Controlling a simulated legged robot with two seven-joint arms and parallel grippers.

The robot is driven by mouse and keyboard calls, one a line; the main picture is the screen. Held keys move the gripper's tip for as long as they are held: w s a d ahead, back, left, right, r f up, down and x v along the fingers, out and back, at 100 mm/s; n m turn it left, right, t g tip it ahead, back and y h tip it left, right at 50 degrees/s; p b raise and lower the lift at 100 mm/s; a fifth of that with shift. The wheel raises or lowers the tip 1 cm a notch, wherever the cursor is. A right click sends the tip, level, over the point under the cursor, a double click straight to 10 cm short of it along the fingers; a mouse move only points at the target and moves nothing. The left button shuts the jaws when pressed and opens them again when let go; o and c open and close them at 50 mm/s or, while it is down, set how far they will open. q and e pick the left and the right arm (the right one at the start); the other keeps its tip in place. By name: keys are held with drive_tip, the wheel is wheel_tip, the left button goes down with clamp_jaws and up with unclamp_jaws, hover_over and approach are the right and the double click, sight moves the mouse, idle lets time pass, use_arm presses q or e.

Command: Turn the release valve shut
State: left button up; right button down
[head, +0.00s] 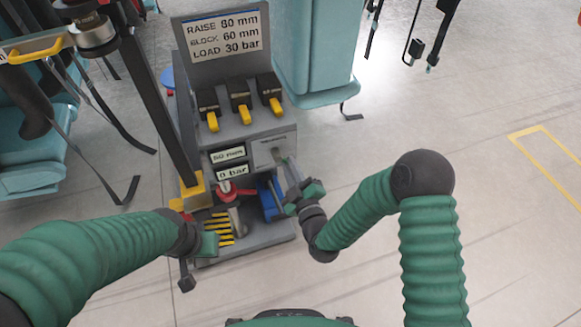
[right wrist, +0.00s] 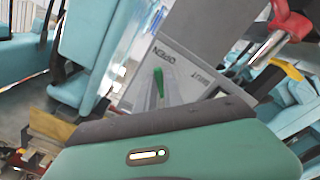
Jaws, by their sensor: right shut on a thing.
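The release valve shows as a green lever (right wrist: 158,84) on the grey panel in the right wrist view. The words OPEN and SHUT are printed beside it, and its visible tip is nearer OPEN. My right gripper (head: 285,172) is shut on the lever at the right side of the grey console (head: 262,128). The fingers and my wrist hide the lever's lower part.
The console's sign (head: 226,36) reads RAISE 80 mm, BLOCK 60 mm, LOAD 30 bar. Its displays read 60 mm (head: 228,154) and 0 bar (head: 232,172). A red handle (right wrist: 290,18) is close to the valve. Several yellow-tipped levers stand above. Floor at right is clear.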

drive_tip(key=shift+a+f, duration=0.1)
drive_tip(key=shift+f, duration=0.05)
drive_tip(key=a+m+p, duration=0.1)
drive_tip(key=m, duration=0.3)
drive_tip(key=s+a+m+p, duration=0.1)
drive_tip(key=m, duration=0.4)
drive_tip(key=a+m+p, duration=0.1)
drive_tip(key=a+m, duration=0.1)
drive_tip(key=m, duration=0.2)
drive_tip(key=shift+s+f, duration=0.3)
drive_tip(key=shift+f, duration=0.1)
drive_tip(key=shift+s+a+r+m+p, duration=0.1)
drive_tip(key=shift+a+m+p, duration=0.15)
drive_tip(key=shift+m, duration=0.6)
drive_tip(key=shift+s+a+r+m+p, duration=0.1)
drive_tip(key=shift+a+r+m+p, duration=0.1)
drive_tip(key=shift+m, duration=0.6)
drive_tip(key=shift+a+r+m+p, duration=0.1)
drive_tip(key=shift+a+m+p, duration=0.15)
drive_tip(key=shift+m, duration=0.6)
drive_tip(key=c, duration=1.5)
unclamp_jaws()
drive_tip(key=shift+o, duration=0.2)
